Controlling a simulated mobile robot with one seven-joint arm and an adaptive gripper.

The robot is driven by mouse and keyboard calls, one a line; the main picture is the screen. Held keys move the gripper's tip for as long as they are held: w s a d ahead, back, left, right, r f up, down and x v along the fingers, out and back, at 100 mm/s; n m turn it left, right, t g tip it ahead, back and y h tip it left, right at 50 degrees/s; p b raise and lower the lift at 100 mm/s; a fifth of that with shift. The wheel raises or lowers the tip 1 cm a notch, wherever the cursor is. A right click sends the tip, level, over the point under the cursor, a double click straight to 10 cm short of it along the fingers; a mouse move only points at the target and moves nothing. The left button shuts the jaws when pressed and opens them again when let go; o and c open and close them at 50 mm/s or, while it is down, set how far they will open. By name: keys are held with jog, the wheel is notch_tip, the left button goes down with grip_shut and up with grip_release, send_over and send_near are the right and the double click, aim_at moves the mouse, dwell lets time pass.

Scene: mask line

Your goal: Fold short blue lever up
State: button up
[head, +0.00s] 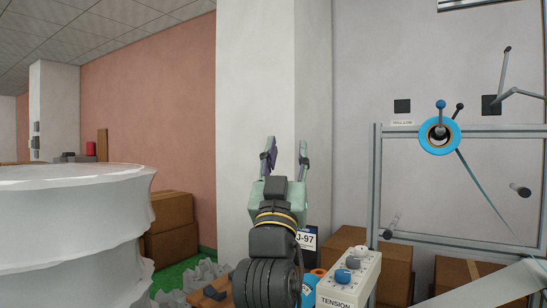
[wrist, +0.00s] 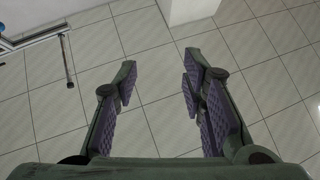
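A short lever with a blue ball knob (head: 441,104) stands upright at the hub of a blue ring (head: 425,147) on the frame at the right of the head view. A second short lever with a black knob (head: 460,106) tilts to the right just beside it. My gripper (head: 286,150) points up in the middle of the head view, well left of the blue lever and apart from it. In the wrist view my gripper (wrist: 158,85) has its padded fingers spread, with only floor between them. The blue lever does not show in the wrist view.
A grey metal frame (head: 376,190) fills the right side, with a jointed rod (head: 506,65) above it. A control box marked TENSION (head: 345,285) stands low in front. A large white roll (head: 70,235) is at left. Tiled floor (wrist: 150,140) lies below my gripper.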

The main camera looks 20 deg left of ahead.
jog(key=shift+s+a+f+n+y, duration=0.1)
jog(key=shift+s+a+n+y, duration=0.55)
jog(key=shift+a+y, duration=0.35)
jog(key=shift+c, duration=0.3)
